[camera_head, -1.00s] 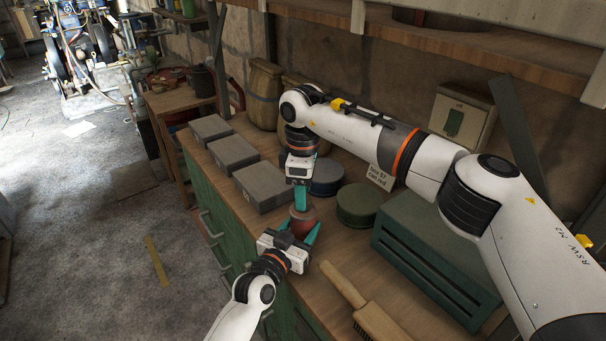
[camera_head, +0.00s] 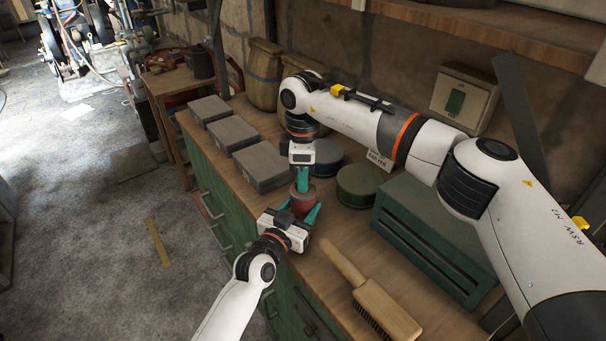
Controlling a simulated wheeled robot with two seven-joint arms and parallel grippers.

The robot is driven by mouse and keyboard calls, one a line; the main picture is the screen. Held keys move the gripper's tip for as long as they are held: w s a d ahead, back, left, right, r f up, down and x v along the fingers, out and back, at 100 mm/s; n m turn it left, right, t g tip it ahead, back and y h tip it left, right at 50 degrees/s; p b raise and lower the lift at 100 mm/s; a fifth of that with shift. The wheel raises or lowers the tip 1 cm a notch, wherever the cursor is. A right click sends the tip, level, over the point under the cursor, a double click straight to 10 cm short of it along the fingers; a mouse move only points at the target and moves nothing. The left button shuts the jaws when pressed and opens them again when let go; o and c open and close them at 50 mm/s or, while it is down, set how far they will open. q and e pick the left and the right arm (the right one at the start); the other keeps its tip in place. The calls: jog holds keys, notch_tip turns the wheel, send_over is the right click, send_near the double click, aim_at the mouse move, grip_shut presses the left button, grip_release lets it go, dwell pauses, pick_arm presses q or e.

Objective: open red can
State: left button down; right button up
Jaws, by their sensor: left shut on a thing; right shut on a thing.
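The red can (camera_head: 301,205) stands on the wooden workbench (camera_head: 331,229) near its front edge, small and partly hidden by my grippers. My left gripper (camera_head: 300,212) comes from the front with its teal fingers around the can's body, shut on it. My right gripper (camera_head: 302,184) points down from above with its teal fingers at the can's top, shut on the lid or cap there. The fingers cover much of the top, so I cannot tell whether the lid is apart from the can.
Three grey boxes (camera_head: 260,165) line the bench's left part. A blue-grey round tin (camera_head: 325,160) and a green round tin (camera_head: 357,185) stand behind the can. A green slotted box (camera_head: 435,245) and a brush (camera_head: 372,297) lie to the right. Sacks (camera_head: 263,75) stand at the wall.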

jog(key=n, duration=0.8)
jog(key=shift+n, duration=0.3)
jog(key=n, duration=0.6)
jog(key=shift+r, duration=0.1)
jog(key=n, duration=0.6)
jog(key=shift+n, duration=0.4)
jog(key=n, duration=0.6)
jog(key=shift+n, duration=0.3)
jog(key=n, duration=1.2)
jog(key=shift+n, duration=0.4)
jog(key=n, duration=0.6)
jog(key=shift+n, duration=0.3)
jog(key=n, duration=0.5)
jog(key=shift+r, duration=0.1)
jog(key=shift+r, duration=0.15)
jog(key=shift+r, duration=0.95)
